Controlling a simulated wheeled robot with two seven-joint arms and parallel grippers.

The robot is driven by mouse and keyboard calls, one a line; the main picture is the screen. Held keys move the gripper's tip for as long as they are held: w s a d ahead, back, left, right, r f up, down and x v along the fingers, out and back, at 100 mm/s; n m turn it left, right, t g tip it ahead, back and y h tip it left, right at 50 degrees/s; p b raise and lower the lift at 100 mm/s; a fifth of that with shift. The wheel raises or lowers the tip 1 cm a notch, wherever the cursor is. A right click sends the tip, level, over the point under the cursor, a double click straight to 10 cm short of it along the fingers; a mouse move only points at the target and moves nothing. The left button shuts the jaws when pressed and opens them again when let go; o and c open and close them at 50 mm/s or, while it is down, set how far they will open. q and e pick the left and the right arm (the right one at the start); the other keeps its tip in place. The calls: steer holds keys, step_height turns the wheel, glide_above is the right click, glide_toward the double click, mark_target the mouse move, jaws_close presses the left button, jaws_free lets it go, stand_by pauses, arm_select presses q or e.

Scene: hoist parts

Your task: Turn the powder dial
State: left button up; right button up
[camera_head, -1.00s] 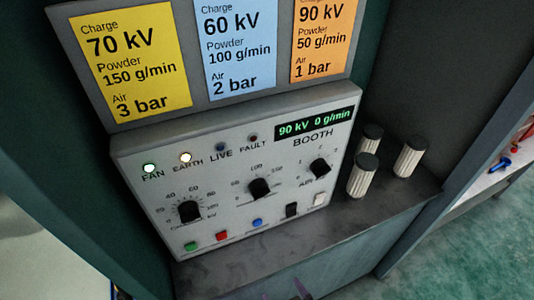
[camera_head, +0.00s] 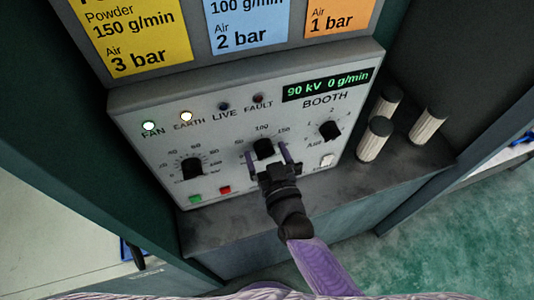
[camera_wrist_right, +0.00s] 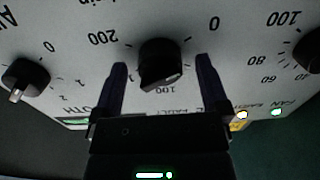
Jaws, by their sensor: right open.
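The powder dial (camera_head: 263,147) is the black middle knob on the pale control panel, with a scale around it. It also shows in the right wrist view (camera_wrist_right: 160,60), where its scale reads from 0 to 200. My right gripper (camera_head: 268,159) is open in front of it, one purple finger on each side. In the right wrist view the fingertips (camera_wrist_right: 161,68) straddle the knob with a gap on both sides. The display (camera_head: 328,85) reads 90 kV and 0 g/min. My left gripper is not in view.
The charge dial (camera_head: 192,168) is left of the powder dial and the air dial (camera_head: 330,130) right. Green (camera_head: 195,198) and red (camera_head: 225,190) buttons sit below; my gripper hides others. Ribbed cylinders (camera_head: 375,139) stand on the ledge at right. Three coloured cards hang above.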

steer(key=shift+c, duration=0.3)
steer(key=c, duration=1.2)
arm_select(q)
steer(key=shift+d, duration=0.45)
